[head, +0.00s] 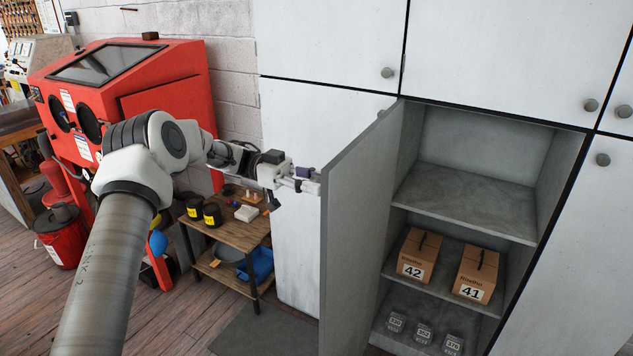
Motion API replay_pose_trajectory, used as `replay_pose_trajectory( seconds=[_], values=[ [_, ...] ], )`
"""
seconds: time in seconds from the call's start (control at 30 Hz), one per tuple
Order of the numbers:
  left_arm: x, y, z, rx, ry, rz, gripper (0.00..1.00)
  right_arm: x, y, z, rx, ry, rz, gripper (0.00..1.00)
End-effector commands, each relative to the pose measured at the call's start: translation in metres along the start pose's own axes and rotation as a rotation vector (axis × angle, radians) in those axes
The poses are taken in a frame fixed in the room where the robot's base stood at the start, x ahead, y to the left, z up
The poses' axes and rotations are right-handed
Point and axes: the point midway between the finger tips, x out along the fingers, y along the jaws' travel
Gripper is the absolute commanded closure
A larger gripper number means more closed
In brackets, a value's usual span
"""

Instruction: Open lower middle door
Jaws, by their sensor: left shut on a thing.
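The lower middle door (358,225) of the grey cabinet stands swung wide open toward me, and I see its inner face and edge. The open compartment (470,203) behind it shows its shelves. My left gripper (310,181) is at the outer face of this door, near its free edge, and is shut on the door's knob. The knob itself is hidden behind the fingers and the door edge. My right gripper is not in view.
Boxes marked 42 (418,255) and 41 (476,273) sit on a shelf, with several small containers (424,333) below. A wooden side table (236,232) and a red blasting cabinet (135,95) stand at the left. Neighbouring cabinet doors are closed.

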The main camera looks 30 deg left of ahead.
Motion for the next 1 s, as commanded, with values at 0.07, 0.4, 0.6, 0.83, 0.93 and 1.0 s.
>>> replay_pose_trajectory(
  seconds=[0.07,0.4,0.6,0.83,0.93,1.0],
  values=[
    [0.000,0.000,-0.001,0.001,0.000,0.001,1.00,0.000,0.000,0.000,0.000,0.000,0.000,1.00],
    [0.000,0.000,-0.001,0.002,0.000,-0.001,0.42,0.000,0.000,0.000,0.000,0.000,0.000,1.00],
    [0.000,0.000,-0.001,0.001,0.000,-0.001,0.42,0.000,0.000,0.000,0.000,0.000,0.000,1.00],
    [-0.030,-0.001,0.000,0.003,-0.001,-0.005,0.42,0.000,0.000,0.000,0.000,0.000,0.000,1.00],
    [-0.051,-0.001,0.000,0.003,-0.001,-0.004,0.42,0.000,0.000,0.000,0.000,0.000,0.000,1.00],
    [-0.063,-0.001,0.000,0.003,-0.002,-0.003,0.42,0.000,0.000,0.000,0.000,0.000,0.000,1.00]
  ],
)
